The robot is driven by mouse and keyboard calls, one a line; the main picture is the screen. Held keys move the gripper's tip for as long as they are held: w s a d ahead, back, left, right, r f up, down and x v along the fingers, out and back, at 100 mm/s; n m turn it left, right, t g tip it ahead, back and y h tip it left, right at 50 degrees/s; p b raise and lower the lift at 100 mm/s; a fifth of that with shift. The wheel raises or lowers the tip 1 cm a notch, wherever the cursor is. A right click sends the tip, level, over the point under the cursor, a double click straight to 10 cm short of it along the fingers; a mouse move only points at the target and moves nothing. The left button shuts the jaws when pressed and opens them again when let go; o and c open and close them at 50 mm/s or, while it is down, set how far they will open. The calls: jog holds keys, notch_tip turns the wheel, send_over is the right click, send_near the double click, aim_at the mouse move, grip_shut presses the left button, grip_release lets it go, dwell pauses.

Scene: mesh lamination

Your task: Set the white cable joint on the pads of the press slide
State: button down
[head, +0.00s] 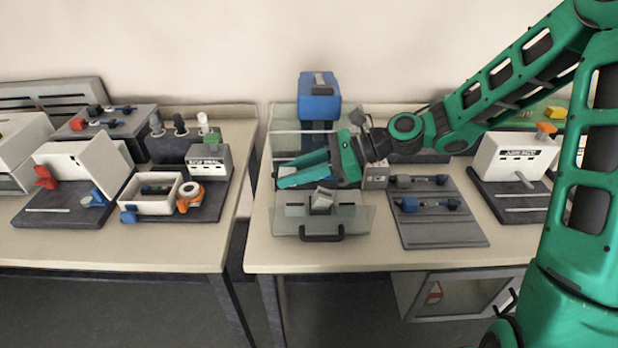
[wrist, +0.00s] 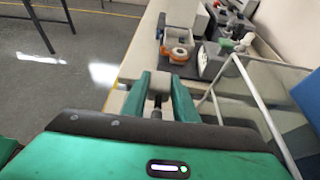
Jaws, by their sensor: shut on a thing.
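My gripper (head: 282,174) reaches leftward from the arm, low in front of the press (head: 319,100), above the rear of the press slide (head: 356,219). In the wrist view my gripper (wrist: 161,82) is shut on a small pale piece with a dark part below it, which I take to be the white cable joint (wrist: 159,80). In the head view the fingers hide the joint. The slide is a grey tray with a dark handle at its front, standing out before the press. A tilted light-grey block (head: 321,200) shows at its middle; I cannot make out the separate pads.
A grey mat (head: 445,232) right of the slide holds a dark cable joint (head: 418,181) and a blue one (head: 425,204). Clear guard panels (head: 284,120) flank the press. A gap separates the left table (head: 150,246), with a white bin (head: 150,206) and orange roll (head: 190,196).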

jog(key=s+a+r, duration=0.3)
jog(key=a+r, duration=0.1)
jog(key=a, duration=0.1)
send_over(301, 197)
notch_tip(301, 197, down, 6)
jog(key=shift+r, duration=0.2)
jog(key=shift+f, duration=2.6)
jog(key=shift+f, duration=0.35)
